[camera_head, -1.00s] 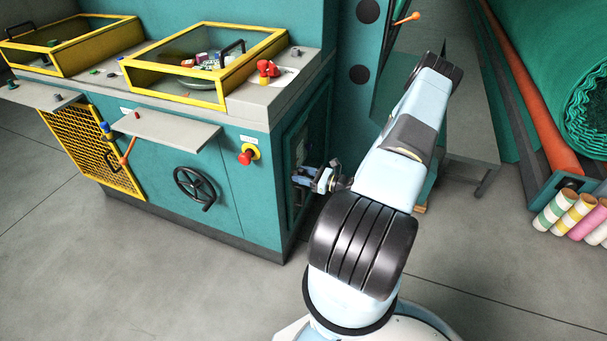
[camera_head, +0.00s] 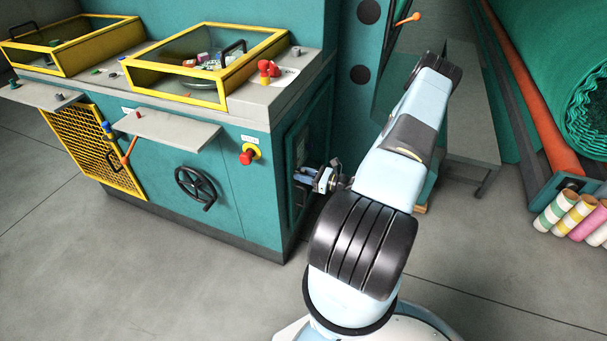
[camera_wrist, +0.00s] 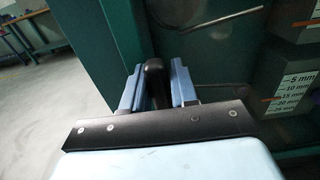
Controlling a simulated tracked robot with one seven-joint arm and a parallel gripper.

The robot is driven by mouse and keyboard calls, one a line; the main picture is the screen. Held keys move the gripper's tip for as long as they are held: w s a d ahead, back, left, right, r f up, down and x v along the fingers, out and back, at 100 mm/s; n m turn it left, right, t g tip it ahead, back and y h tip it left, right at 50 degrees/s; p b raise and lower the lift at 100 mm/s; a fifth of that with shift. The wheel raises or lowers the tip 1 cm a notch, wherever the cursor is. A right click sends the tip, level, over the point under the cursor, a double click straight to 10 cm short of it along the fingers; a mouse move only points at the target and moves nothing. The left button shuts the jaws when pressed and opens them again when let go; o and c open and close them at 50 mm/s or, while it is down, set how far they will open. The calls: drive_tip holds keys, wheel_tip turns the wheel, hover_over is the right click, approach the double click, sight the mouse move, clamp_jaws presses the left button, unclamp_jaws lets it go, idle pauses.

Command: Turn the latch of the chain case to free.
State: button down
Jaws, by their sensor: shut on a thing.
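My gripper (camera_head: 305,177) is at the right end face of the teal machine cabinet, at the chain case (camera_head: 297,150). In the wrist view my gripper (camera_wrist: 157,88) has its two blue fingers on either side of a black, round-ended latch handle (camera_wrist: 154,70). The fingers are shut on it. The handle points roughly upright in that view. The latch's base and any marking for free are hidden behind my gripper.
In the wrist view, grey blocks with size labels (camera_wrist: 293,85) and a bent metal rod (camera_wrist: 215,18) are at the right. A red emergency button (camera_head: 248,155) and a black handwheel (camera_head: 196,187) are on the cabinet front. Grey floor is clear in front.

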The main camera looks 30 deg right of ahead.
drive_tip(key=shift+w, duration=0.25)
drive_tip(key=shift+a+n, duration=0.1)
drive_tip(key=shift+n, duration=0.4)
drive_tip(key=n, duration=0.4)
drive_tip(key=shift+s, duration=0.1)
drive_tip(key=n, duration=0.3)
drive_tip(key=shift+a+f+n, duration=0.1)
drive_tip(key=shift+a+n, duration=0.05)
drive_tip(key=shift+n, duration=0.15)
drive_tip(key=n, duration=0.5)
drive_tip(key=shift+s+a+f, duration=0.1)
drive_tip(key=shift+f+n, duration=0.15)
drive_tip(key=shift+n, duration=1.95)
drive_tip(key=shift+s, duration=0.1)
drive_tip(key=c, duration=1)
unclamp_jaws()
drive_tip(key=shift+a, duration=0.1)
drive_tip(key=shift+c, duration=0.2)
